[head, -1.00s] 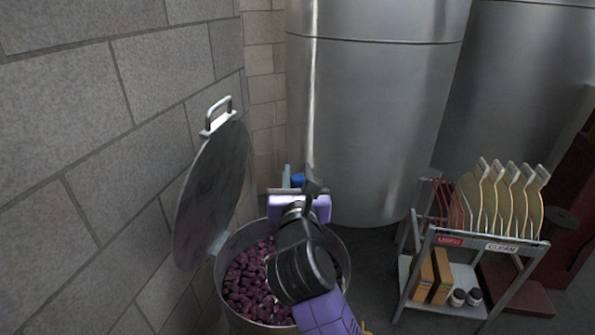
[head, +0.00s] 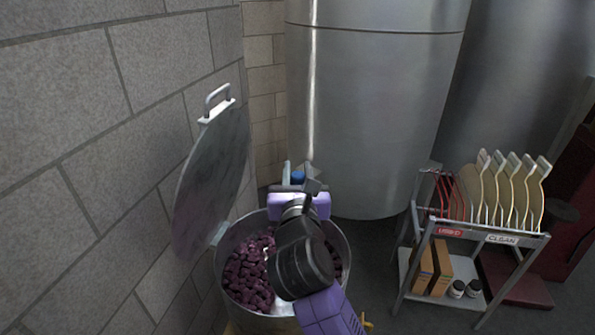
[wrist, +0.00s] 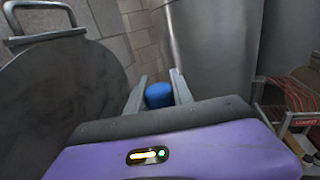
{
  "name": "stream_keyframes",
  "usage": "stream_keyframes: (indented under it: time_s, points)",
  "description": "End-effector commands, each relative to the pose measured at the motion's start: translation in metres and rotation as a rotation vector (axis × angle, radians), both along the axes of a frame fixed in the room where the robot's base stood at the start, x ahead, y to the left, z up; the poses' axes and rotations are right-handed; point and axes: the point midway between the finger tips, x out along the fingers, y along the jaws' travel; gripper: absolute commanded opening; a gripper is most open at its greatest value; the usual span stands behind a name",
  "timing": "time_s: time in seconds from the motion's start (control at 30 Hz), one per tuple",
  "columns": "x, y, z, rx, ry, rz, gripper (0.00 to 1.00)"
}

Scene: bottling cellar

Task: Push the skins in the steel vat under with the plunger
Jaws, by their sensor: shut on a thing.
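The steel vat (head: 344,243) stands open at the lower middle of the head view, with purple skins (head: 245,275) inside. Its round lid (head: 212,175) is tipped up on the left against the wall side; it also fills the left of the wrist view (wrist: 60,95). My gripper (head: 299,174) is above the far side of the vat. Its fingers (wrist: 159,90) are shut on a blue-topped thing (wrist: 159,95), seemingly the plunger's handle, whose blue also shows in the head view (head: 298,177). The plunger's lower part is hidden behind my arm and gripper.
A block wall (head: 90,150) runs close along the left. A tall steel tank (head: 375,110) stands behind the vat. A rack (head: 480,236) with round paddles, boxes and small jars stands at right. Some floor is free between the vat and the rack.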

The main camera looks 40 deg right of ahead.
Motion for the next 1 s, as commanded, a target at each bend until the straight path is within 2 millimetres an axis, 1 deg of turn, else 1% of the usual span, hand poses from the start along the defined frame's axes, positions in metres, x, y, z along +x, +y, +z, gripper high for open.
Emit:
stream_keyframes:
  time_s: [0.03, 1.0]
  points:
    - [0.0, 0.0, 0.005, -0.001, -0.003, 0.0, 0.0]
    - [0.0, 0.0, 0.083, -0.002, -0.002, 0.0, 0.0]
